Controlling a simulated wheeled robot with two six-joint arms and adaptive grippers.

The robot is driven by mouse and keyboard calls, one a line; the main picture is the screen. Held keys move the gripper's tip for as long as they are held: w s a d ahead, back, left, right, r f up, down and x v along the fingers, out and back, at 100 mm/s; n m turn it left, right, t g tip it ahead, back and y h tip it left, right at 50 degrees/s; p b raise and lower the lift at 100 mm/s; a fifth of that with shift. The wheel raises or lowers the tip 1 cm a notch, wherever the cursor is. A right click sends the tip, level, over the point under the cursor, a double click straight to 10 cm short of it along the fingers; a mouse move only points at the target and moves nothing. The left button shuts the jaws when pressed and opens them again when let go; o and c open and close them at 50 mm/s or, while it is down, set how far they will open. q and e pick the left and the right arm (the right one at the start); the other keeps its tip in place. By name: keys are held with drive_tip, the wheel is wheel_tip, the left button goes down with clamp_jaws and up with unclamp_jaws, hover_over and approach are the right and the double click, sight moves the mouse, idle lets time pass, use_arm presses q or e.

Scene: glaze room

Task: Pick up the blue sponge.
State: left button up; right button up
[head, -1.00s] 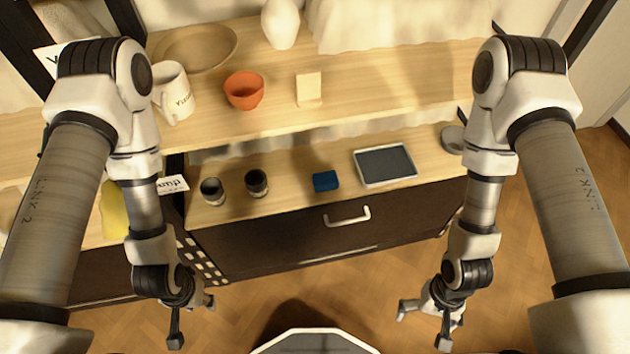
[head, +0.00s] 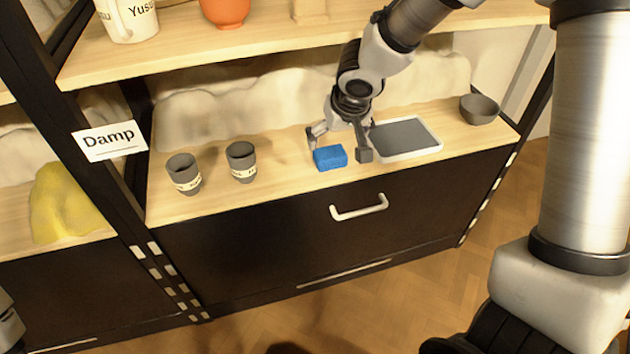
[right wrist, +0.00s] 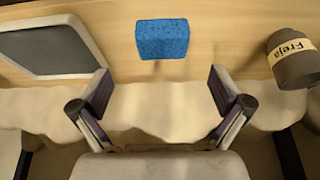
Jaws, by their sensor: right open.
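The blue sponge (head: 330,158) is a small block lying flat on the lower wooden shelf, left of a grey tray. My right gripper (head: 338,146) is at the sponge in the head view, with one finger on each side of it. It is open and holds nothing. In the right wrist view, the sponge (right wrist: 162,39) lies beyond the open fingertips (right wrist: 160,86), centred between them with a gap. My left gripper is not in view; only a piece of my left arm shows at the lower left edge.
The white-rimmed grey tray (head: 436,146) lies close to the right finger. Two dark cups (head: 184,174) (head: 241,162) stand to the left, and a grey bowl (head: 479,109) is at the far right. The upper shelf (head: 230,56) overhangs behind. A drawer handle (head: 359,207) is below.

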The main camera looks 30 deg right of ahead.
sight(330, 152)
drive_tip(key=b+x, duration=0.2)
drive_tip(key=x, duration=0.5)
drive_tip(key=shift+w+a+f, duration=0.1)
drive_tip(key=shift+w+f, duration=0.1)
drive_tip(key=shift+f, duration=0.1)
drive_tip(key=shift+r, duration=0.15)
drive_tip(key=shift+c, duration=0.7)
drive_tip(key=c, duration=0.9)
drive_tip(key=shift+s, duration=0.1)
drive_tip(key=shift+c, duration=0.2)
drive_tip(key=shift+r, duration=0.1)
